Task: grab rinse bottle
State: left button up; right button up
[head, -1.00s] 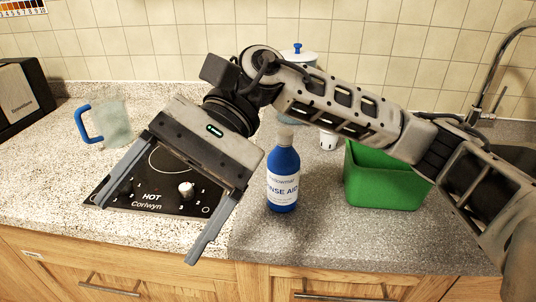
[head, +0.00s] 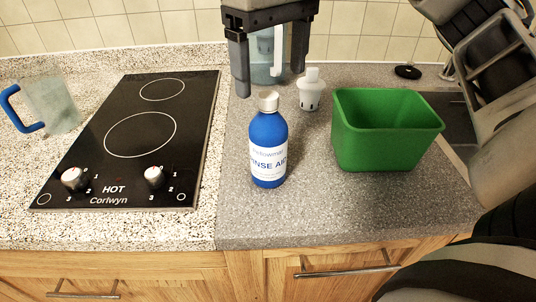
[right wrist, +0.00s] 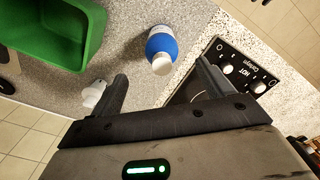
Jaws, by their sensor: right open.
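The rinse bottle (head: 268,150) is blue with a white cap and a "RINSE AID" label. It stands upright on the grey speckled counter, right of the hob. My right gripper (head: 270,84) is open and empty, its fingers pointing down just above and beyond the bottle's cap in the head view. In the right wrist view the bottle (right wrist: 161,44) lies ahead of the open fingers (right wrist: 162,75), in line with the gap between them and apart from both. My left gripper is not in view.
A green bin (head: 386,150) stands right of the bottle, with a small white bottle-shaped item (head: 310,92) behind and between them. A black hob (head: 135,140) and a jug with a blue handle (head: 48,105) are at left. A clear container (head: 266,62) stands behind my gripper.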

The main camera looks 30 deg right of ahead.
aim_at(269, 94)
jog(key=shift+w+a+f+p, duration=0.15)
jog(key=shift+f+p, duration=0.1)
jog(key=shift+f, duration=1.7)
jog(key=shift+w+d+f+p, duration=0.1)
jog(key=shift+w+f+p, duration=0.1)
jog(key=shift+f, duration=1.7)
jog(key=c, duration=1.5)
jog(key=shift+r, duration=0.1)
grip_shut()
